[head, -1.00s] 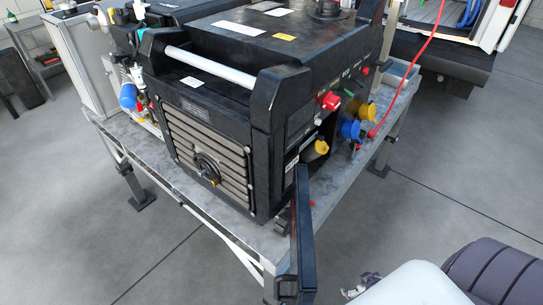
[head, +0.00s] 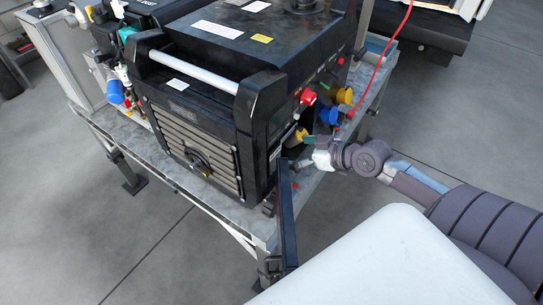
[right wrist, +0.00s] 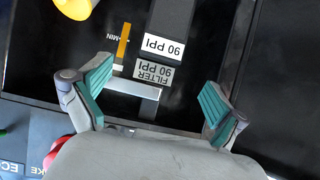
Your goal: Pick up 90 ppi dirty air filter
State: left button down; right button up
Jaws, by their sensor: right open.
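In the right wrist view, a dark grey strip with a white "90 PPI" label (right wrist: 164,47) shows in the black machine, upside down. Below it are a grey "90 PPI FILTER" label (right wrist: 153,72) and a silver L-shaped bracket (right wrist: 135,88). I cannot tell whether the filter is dirty. My right gripper (right wrist: 157,76) is open and empty, its teal-padded fingers on either side of the labels. In the head view, my right gripper (head: 307,164) is at the right side of the black machine (head: 200,85), near its open door; the filter cannot be made out there.
The black door panel (head: 286,215) stands open close to my right gripper. Red (head: 307,97), blue (head: 328,115) and yellow (head: 344,96) fittings stick out above it. A red hose (head: 384,64) runs nearby. The machine stands on a grey metal table (head: 125,128).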

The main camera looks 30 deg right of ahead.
aim_at(276, 150)
jog(key=shift+p+x, duration=0.6)
jog(key=shift+x, duration=3.1)
jog(key=shift+s+a, duration=0.1)
jog(key=shift+c, duration=0.7)
jog(key=c, duration=1.3)
